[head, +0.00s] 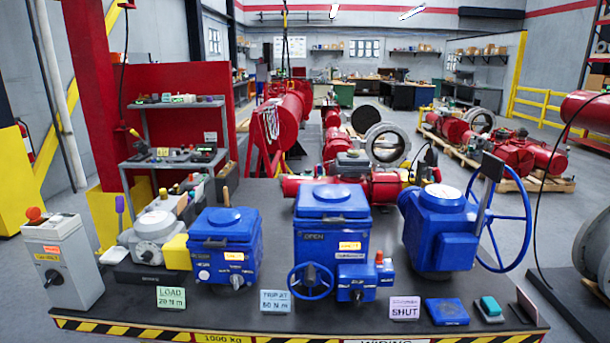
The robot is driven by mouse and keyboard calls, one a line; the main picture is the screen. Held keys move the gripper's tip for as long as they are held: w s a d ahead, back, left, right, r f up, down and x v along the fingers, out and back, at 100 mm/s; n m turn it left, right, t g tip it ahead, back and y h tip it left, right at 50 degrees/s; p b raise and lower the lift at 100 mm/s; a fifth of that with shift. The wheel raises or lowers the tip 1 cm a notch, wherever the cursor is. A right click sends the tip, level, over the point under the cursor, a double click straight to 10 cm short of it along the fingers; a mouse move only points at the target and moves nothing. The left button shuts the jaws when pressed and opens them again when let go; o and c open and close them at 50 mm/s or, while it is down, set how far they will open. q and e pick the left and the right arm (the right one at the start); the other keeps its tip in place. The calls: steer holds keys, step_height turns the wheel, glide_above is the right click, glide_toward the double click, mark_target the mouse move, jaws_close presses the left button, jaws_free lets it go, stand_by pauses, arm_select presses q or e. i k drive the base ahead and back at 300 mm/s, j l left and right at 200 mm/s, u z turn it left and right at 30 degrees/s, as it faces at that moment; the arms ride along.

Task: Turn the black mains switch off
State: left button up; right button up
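A grey box (62,262) stands at the left end of the dark bench. A black rotary switch (53,278) sits on its front face, below a yellow label (47,257). The switch looks like the black mains switch; its exact position is too small to tell. An orange-red button (36,214) is on top of the box. Neither of my grippers is in view, and nothing covers the switch.
Blue actuators (225,245) stand along the bench (240,310), with a blue handwheel (310,281) in the middle and a large one (503,218) at right. The space before the grey box looks free.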

mark_target(52, 277)
steer(key=u, duration=1.5)
